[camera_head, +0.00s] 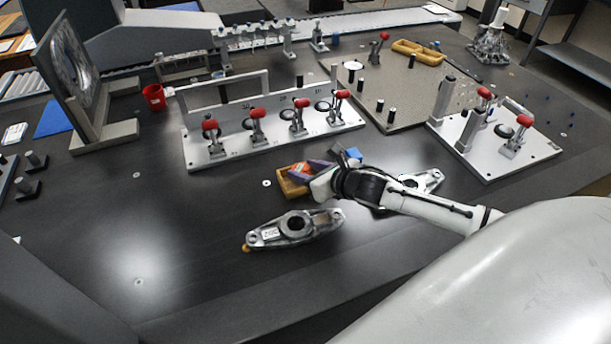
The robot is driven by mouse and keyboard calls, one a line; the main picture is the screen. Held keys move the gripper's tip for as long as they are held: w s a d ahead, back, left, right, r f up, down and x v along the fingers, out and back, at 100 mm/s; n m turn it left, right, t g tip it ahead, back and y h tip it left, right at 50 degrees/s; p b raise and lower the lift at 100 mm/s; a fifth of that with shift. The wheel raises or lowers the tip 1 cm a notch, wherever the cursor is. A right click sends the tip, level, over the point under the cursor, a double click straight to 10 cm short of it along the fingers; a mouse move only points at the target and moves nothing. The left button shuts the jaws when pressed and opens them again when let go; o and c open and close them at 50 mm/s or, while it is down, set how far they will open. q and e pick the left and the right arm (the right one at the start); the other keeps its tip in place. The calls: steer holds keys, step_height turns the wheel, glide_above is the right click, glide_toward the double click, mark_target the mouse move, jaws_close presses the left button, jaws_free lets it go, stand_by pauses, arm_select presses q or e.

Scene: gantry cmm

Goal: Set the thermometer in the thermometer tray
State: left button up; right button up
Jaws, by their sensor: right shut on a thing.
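A small tan tray (286,188) lies on the dark table near the middle. A small orange-red item (299,168), which looks like the thermometer, is at the tray, between the fingertips of my right gripper (309,174). My right gripper comes in from the right, low over the tray's right side, and is shut on this item. The fingers and wrist hide part of the tray and of the item. I cannot tell whether the item touches the tray floor. My left gripper is not in view.
A metal casting (294,229) lies in front of the tray; another (424,181) is partly behind my right arm. A blue block (353,154) sits just behind the wrist. Fixture plates with red-handled clamps (258,126) stand behind. A red mug (154,97) is at left.

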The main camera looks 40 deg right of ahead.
steer(key=shift+f, duration=0.8)
steer(key=shift+f, duration=0.15)
steer(key=o, duration=0.9)
steer(key=p+v, duration=0.1)
steer(key=v, duration=1.1)
